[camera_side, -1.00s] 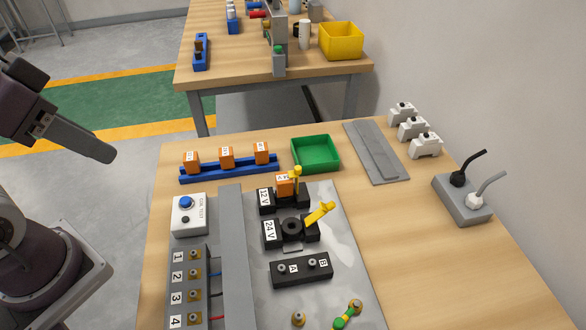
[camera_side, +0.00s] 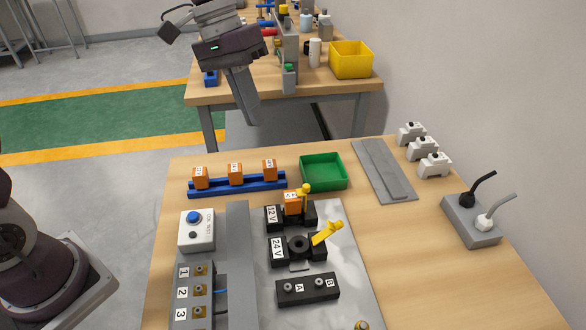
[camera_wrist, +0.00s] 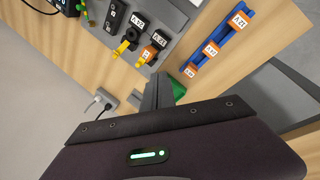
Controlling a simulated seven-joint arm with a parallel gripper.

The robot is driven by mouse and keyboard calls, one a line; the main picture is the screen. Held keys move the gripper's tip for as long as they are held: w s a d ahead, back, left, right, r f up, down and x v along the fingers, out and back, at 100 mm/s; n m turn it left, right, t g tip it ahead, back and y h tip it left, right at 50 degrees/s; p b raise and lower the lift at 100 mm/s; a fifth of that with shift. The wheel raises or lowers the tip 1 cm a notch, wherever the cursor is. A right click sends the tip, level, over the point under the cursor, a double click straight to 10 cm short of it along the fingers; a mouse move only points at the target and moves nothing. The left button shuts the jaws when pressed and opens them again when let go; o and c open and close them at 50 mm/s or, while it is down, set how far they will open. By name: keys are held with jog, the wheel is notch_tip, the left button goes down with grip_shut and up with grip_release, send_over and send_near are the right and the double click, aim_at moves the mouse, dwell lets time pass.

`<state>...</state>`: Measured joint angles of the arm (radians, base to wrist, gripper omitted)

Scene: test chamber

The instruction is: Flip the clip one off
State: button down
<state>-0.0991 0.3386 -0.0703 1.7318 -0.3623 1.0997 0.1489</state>
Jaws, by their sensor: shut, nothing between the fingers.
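The 12V socket (camera_side: 271,216) is black and holds an orange block (camera_side: 292,203) with a yellow clip (camera_side: 304,189) standing near upright beside it. The black 24V socket (camera_side: 279,250) has no block, and its yellow clip (camera_side: 327,233) leans out to the right. Both clips also show in the wrist view, the 24V one (camera_wrist: 121,48) and the 12V one (camera_wrist: 142,59). My gripper (camera_side: 251,118) is shut and empty, pointing down, raised behind the blue rail in the side view. Its fingers (camera_wrist: 160,92) also show in the wrist view, apart from the clips.
A blue rail (camera_side: 213,191) carries three orange blocks. A green tray (camera_side: 323,172) stands to its right. A button box (camera_side: 197,231) and a grey duct (camera_side: 237,265) lie left of the sockets. A black A/B terminal block (camera_side: 307,289) is in front. The right side of the table has clear wood.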

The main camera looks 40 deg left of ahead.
jog(key=shift+w+d+f, duration=0.1)
jog(key=shift+w+f, duration=0.35)
jog(key=shift+w, duration=0.1)
jog(key=d+f, duration=0.7)
jog(key=f, duration=0.2)
jog(key=shift+d+f, duration=0.25)
jog(key=shift+d, duration=0.1)
